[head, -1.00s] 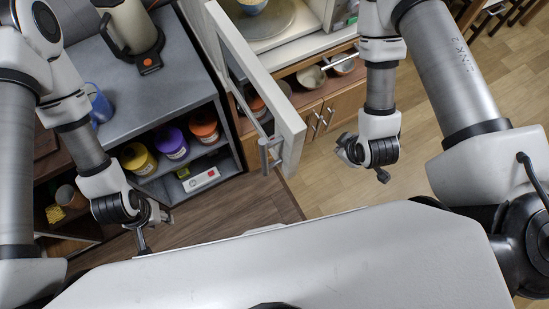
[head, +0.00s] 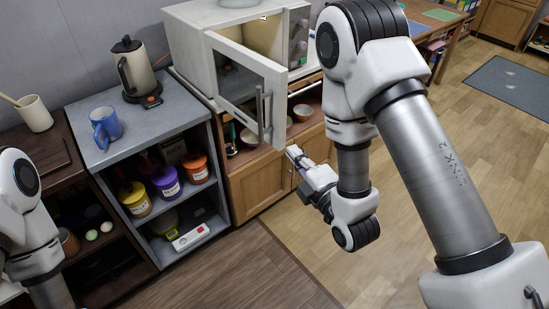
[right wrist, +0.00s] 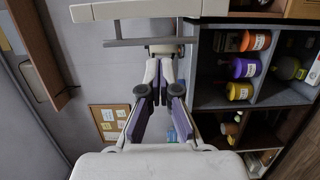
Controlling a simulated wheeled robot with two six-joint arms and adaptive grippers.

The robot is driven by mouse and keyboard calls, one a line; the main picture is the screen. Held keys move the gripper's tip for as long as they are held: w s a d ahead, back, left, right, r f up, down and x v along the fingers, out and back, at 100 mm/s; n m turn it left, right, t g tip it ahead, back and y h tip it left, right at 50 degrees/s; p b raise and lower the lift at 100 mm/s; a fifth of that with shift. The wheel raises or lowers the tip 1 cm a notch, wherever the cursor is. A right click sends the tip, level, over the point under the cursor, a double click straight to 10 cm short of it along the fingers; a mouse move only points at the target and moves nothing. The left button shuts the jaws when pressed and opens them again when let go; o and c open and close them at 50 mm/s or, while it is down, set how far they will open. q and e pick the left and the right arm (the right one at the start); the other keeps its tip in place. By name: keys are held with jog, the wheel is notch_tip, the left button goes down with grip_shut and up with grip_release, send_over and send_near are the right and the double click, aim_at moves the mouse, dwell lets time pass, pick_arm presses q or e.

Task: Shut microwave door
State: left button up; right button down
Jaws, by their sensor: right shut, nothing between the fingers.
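The white microwave (head: 187,42) stands on a wooden cabinet at the back. Its door (head: 275,82) is open and swung out toward me, showing part of the beige interior. A grey bar handle (head: 265,118) is on the door's outer edge; the handle also shows in the right wrist view (right wrist: 125,43). My right gripper (head: 293,153) is shut and empty, just below and right of the door's lower outer corner. In the right wrist view its fingertips (right wrist: 161,66) point toward the door; I cannot tell whether they touch it. My left gripper is out of view.
Left of the microwave, a grey shelf unit (head: 135,120) holds a kettle (head: 136,72), a blue mug (head: 104,128) and several coloured jars. Bowls sit on the open shelf under the microwave. The floor (head: 400,240) to the right is clear.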

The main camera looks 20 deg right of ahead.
aim_at(275, 126)
jog(key=w, duration=0.3)
jog(key=w+p, duration=0.1)
jog(key=w, duration=0.3)
jog(key=w+p, duration=0.1)
jog(key=w, duration=0.3)
jog(key=shift+w+a+f, duration=0.2)
jog(key=shift+a+f, duration=0.05)
jog(key=shift+a, duration=0.1)
jog(key=shift+w, duration=0.1)
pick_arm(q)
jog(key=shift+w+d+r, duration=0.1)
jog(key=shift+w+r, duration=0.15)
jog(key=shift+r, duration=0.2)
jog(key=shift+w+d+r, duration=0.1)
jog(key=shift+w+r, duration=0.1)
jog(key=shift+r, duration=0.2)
pick_arm(e)
jog(key=shift+a, duration=0.1)
